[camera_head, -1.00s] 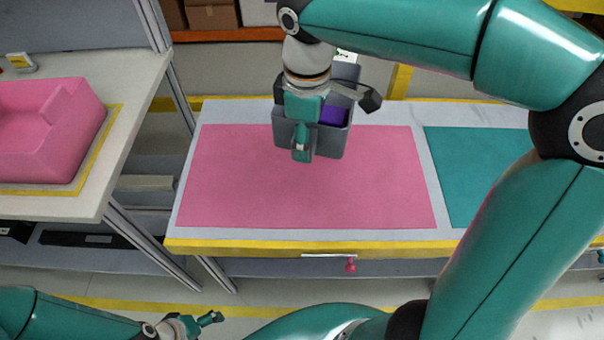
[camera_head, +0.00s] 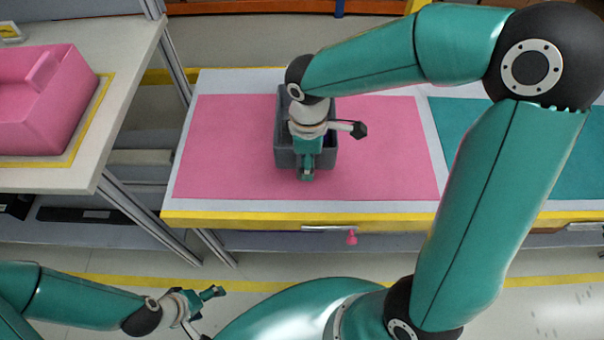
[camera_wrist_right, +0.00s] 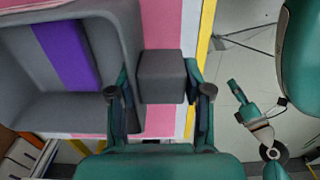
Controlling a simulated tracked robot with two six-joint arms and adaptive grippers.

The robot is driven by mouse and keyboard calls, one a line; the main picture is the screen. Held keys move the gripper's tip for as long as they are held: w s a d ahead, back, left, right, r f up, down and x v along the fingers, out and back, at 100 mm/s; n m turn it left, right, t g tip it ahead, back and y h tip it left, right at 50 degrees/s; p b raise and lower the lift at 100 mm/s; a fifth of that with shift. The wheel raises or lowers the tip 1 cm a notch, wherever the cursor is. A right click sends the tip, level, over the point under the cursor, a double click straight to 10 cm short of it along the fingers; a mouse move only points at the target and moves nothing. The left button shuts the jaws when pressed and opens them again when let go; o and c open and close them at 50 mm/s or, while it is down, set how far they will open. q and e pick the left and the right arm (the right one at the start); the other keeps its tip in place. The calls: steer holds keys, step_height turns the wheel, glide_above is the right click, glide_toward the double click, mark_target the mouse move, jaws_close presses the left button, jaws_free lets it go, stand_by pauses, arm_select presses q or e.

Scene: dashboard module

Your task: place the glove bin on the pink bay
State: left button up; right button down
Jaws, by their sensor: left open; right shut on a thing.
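The glove bin (camera_head: 286,155) is a grey open box with something purple inside, also seen in the right wrist view (camera_wrist_right: 20,80). My right gripper (camera_head: 307,172) is shut on the bin's grey block-like grip, which shows between the fingers in the wrist view (camera_wrist_right: 162,78). The gripper and wrist hide part of the bin. My left gripper (camera_head: 208,300) is open and empty at the lower left, away from the table.
A teal bay (camera_head: 455,125) lies right of the pink one, partly behind my right arm. A pink tub (camera_head: 40,110) stands on the pale left bench. A yellow strip (camera_head: 240,219) runs along the table's front edge, with a pink knob (camera_head: 351,238) below it.

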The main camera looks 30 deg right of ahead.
step_height(320, 180, down, 5)
steer(key=shift+r+b, duration=0.1)
steer(key=shift+b, duration=0.25)
steer(key=c, duration=0.5)
jaws_free()
step_height(320, 180, up, 12)
steer(key=shift+p, duration=0.9)
